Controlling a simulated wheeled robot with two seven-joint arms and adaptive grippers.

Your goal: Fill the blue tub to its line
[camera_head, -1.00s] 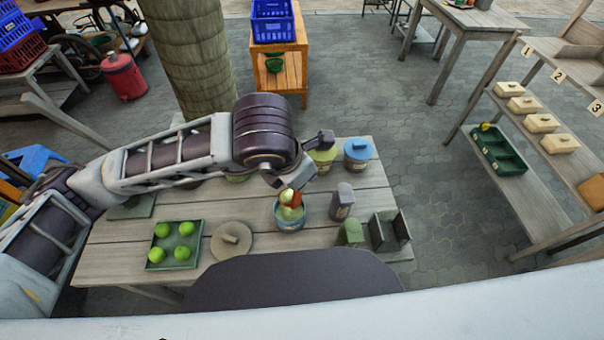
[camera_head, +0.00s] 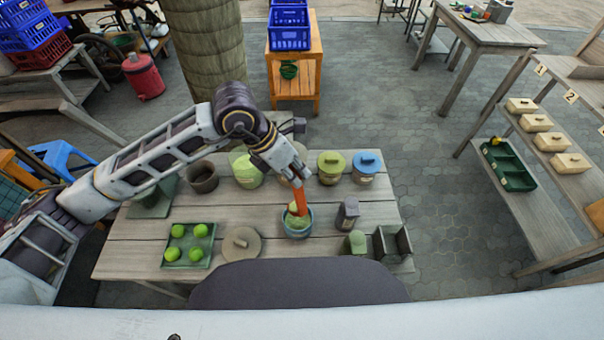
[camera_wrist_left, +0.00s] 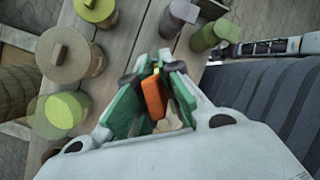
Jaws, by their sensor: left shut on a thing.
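The blue tub (camera_head: 298,229) stands on the wooden table (camera_head: 150,230), with light green stuff showing at its mouth. My left gripper (camera_head: 291,176) is above the tub, pointing down, shut on an orange handle (camera_head: 299,201). The handle's lower end reaches the tub, beside a green lump; what is at that end is hard to make out. In the left wrist view the orange handle (camera_wrist_left: 153,98) sits between green finger pads. The tub's line cannot be made out. My right gripper is not in view.
Behind the tub stand a brown pot (camera_head: 203,177), a pale green container (camera_head: 246,171), a yellow-green lidded jar (camera_head: 331,166) and a blue-lidded jar (camera_head: 366,166). A dark jar (camera_head: 348,213) is close on the right. A green tray (camera_head: 170,260) and round lid (camera_head: 241,245) lie left.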

